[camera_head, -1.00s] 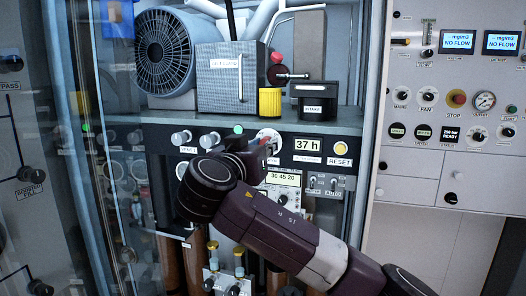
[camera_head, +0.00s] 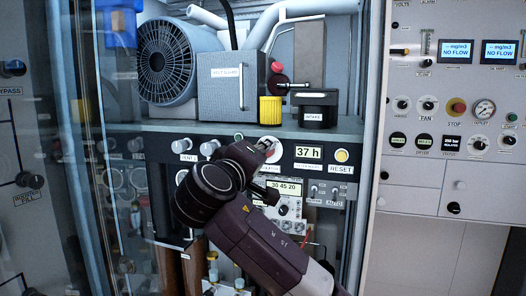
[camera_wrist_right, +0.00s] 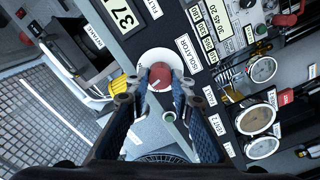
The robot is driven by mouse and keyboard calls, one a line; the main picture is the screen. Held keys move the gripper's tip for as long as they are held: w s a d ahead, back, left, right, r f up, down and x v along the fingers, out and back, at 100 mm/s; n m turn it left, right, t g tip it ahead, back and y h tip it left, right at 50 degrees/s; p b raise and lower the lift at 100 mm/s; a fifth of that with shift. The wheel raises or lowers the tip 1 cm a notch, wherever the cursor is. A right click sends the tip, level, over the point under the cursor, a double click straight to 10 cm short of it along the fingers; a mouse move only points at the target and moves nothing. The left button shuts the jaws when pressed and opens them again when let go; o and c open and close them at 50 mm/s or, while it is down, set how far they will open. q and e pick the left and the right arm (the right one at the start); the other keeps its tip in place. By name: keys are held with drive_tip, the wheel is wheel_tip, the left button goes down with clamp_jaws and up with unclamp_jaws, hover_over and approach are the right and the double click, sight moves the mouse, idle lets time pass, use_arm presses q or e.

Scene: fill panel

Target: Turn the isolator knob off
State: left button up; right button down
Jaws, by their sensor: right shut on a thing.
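The isolator knob (camera_wrist_right: 160,72) is red, on a round white plate (camera_wrist_right: 152,56) beside the "ISOLATOR" label (camera_wrist_right: 188,54) in the right wrist view. My right gripper (camera_wrist_right: 159,80) has one finger on each side of the knob and is shut on it. In the head view my right gripper (camera_head: 265,147) reaches the panel left of the "37 h" display (camera_head: 307,153). There the knob is mostly hidden by the fingers, and part of the white plate (camera_head: 274,150) shows. My left gripper is in neither view.
A shelf (camera_head: 350,130) with a yellow cylinder (camera_head: 270,110) and a black intake box (camera_head: 315,108) lies just above. White knobs (camera_head: 209,147) sit to the left and the yellow reset button (camera_head: 342,155) to the right. A glass panel edge (camera_head: 85,200) stands at left.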

drive_tip(key=shift+a+f+n+p, duration=0.1)
drive_tip(key=shift+n+p, duration=1.1)
drive_tip(key=shift+n, duration=2.1)
drive_tip(key=c, duration=1.7)
unclamp_jaws()
drive_tip(key=v, duration=1.2)
